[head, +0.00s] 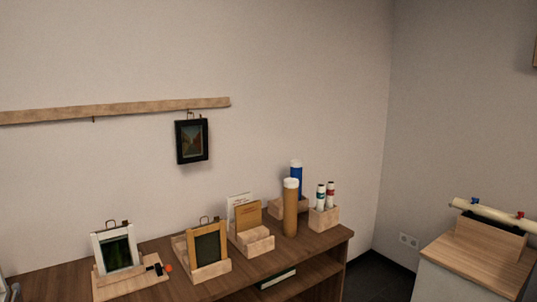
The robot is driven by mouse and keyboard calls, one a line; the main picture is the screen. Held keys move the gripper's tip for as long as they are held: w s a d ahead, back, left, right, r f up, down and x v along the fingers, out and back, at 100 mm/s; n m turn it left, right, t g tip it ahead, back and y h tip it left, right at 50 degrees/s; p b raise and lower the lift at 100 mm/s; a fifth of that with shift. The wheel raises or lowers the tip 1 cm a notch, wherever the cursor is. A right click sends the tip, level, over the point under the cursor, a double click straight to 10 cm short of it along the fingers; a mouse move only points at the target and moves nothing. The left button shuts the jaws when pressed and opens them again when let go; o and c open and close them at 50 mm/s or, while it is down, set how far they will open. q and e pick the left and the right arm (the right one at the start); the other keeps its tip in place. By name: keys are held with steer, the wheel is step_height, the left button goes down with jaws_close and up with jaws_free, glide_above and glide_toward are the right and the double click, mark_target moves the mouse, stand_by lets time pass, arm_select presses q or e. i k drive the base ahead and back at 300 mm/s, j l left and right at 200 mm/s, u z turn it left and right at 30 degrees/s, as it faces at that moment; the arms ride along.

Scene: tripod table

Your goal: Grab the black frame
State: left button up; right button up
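The black frame (192,141) hangs on the wall by a small wire hook below the right part of a wooden rail (150,107). It holds a small dark picture with a path-like scene. It hangs nearly upright, above the wooden table and clear of the things on it. Neither of my grippers shows in the head view.
A wooden table (322,246) below holds a white frame (117,250) and a tan wooden frame (208,247) in stands, a card holder (256,242), a brown tube (290,208), a blue tube (296,176) and bottles in a wooden box (323,219). A cabinet (460,290) stands at right.

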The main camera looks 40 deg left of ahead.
mark_target(191, 135)
steer(key=i+u, duration=0.1)
steer(key=i, duration=0.45)
steer(key=i+l, duration=0.2)
steer(key=i, duration=0.4)
steer(key=i+u, duration=0.25)
steer(key=u, duration=0.2)
steer(key=i+l+u, duration=0.15)
steer(key=i+u, duration=0.15)
steer(key=u, duration=0.15)
steer(key=i+l+u, duration=0.15)
steer(key=u, duration=0.3)
steer(key=i+l+u, duration=0.25)
steer(key=u, duration=0.2)
steer(key=i+l+u, duration=0.55)
steer(key=l+u, duration=0.3)
